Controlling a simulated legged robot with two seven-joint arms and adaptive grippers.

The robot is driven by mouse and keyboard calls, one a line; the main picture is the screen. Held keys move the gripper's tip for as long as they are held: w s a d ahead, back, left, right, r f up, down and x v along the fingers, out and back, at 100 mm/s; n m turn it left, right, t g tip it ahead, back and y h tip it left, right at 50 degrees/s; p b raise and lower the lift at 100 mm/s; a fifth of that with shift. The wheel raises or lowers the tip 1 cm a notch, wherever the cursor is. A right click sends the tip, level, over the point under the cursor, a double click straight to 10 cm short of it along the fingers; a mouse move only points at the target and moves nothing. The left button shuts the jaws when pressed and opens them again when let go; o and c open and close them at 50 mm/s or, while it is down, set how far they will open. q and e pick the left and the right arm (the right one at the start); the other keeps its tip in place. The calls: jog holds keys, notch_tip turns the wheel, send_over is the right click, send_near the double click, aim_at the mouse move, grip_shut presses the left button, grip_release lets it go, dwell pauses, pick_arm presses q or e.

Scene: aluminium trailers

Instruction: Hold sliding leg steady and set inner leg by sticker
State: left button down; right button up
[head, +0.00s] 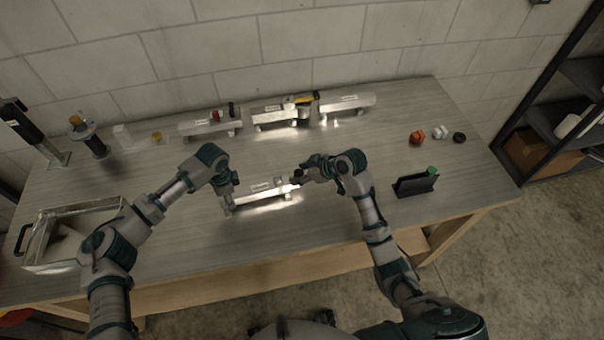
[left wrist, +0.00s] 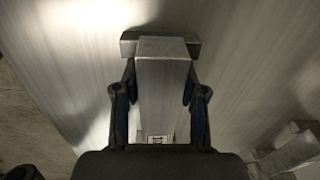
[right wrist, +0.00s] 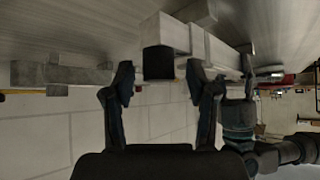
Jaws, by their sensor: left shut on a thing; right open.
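An aluminium leg assembly (head: 262,194) with a white sticker lies on the near middle of the table. My left gripper (head: 228,203) is shut on its left end. In the left wrist view the fingers flank a square aluminium bar (left wrist: 163,75), with a sticker (left wrist: 158,139) low on it and a crosspiece at its far end. My right gripper (head: 297,181) is open at the assembly's right end. In the right wrist view a black-capped square bar end (right wrist: 158,62) shows between the spread fingers; contact is not visible.
Similar aluminium assemblies stand along the back: left (head: 208,123), middle (head: 270,114) and right (head: 347,103). A black holder (head: 414,185) and small red (head: 417,137) and white (head: 440,132) parts are at the right. Table space around the near assembly is clear.

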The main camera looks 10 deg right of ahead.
jog(key=v, duration=1.2)
jog(key=shift+s, duration=0.3)
jog(key=shift+d+f, duration=0.1)
notch_tip(320, 180, down, 4)
jog(key=d+t+y, duration=0.1)
jog(key=t+y, duration=0.2)
jog(key=x, duration=1.1)
jog(key=shift+s+a+f, duration=0.1)
jog(key=shift+s+a, duration=0.2)
jog(key=shift+c, duration=0.2)
jog(key=shift+a, duration=0.1)
grip_shut()
